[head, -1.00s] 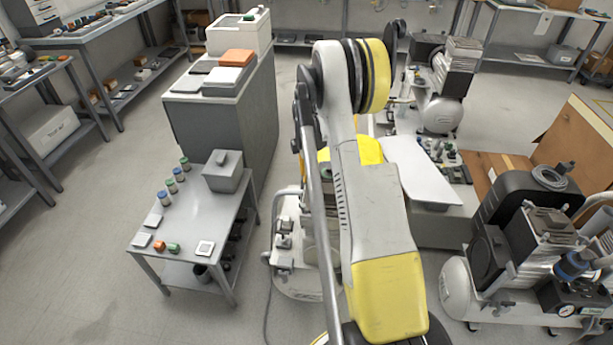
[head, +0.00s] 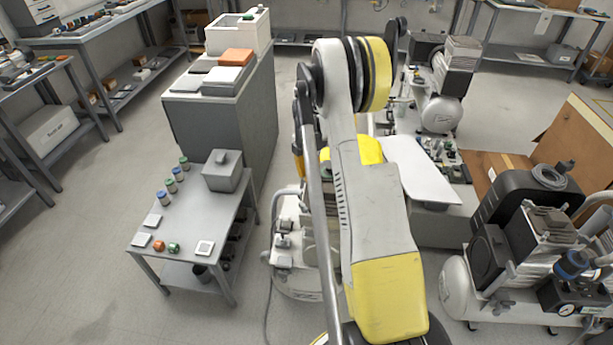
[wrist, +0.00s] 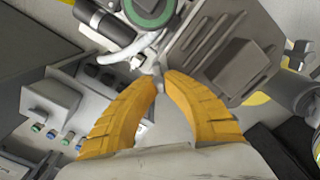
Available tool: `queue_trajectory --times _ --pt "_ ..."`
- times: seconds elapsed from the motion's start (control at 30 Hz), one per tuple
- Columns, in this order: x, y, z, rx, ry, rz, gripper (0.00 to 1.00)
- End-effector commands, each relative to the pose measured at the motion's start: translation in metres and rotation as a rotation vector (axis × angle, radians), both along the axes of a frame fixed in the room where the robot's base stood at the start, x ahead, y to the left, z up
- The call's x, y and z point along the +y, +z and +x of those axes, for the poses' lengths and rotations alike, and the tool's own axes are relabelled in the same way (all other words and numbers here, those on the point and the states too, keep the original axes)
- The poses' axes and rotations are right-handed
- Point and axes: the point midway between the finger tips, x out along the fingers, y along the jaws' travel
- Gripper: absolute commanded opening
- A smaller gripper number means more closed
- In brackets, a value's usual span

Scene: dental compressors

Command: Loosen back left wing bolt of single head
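In the wrist view, my gripper (wrist: 160,78) has its two yellow fingers drawn close together at the tips. A small light-grey metal piece, possibly the wing bolt (wrist: 155,67), shows right at the fingertips. I cannot tell whether the fingers press on it. The grey finned single head (wrist: 226,48) lies just right of and beyond the tips. In the head view, the single-head compressor (head: 292,260) stands on the floor, largely hidden behind my arm. The bolt cannot be made out there, and only a sliver of my gripper's yellow (head: 298,150) shows.
A grey side table (head: 180,220) with jars and a lidded box stands left of the compressor. A larger compressor (head: 520,245) is at the right, with a white panel (head: 420,170) behind. Hoses and a green-ringed round part (wrist: 150,10) sit close beyond my fingertips.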

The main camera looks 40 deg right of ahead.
Motion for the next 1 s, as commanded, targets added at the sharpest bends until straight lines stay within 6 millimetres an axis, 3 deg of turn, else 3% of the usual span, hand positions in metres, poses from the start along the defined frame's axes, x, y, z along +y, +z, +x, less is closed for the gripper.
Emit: queue_trajectory --times 0.2,0.23,0.3,0.67,0.77,1.0 --pt "0.0 0.0 0.0 0.001 0.0 0.001 0.0" --pt "0.0 0.0 0.0 0.001 0.0 0.001 0.18" --pt "0.0 0.0 0.0 0.001 0.0 0.001 0.32" --pt "0.0 0.006 0.0 0.0 -0.001 0.0 0.32" --pt "0.0 0.02 0.0 0.0 -0.001 0.0 0.32" --pt "0.0 0.074 0.0 0.001 -0.001 0.0 0.32"
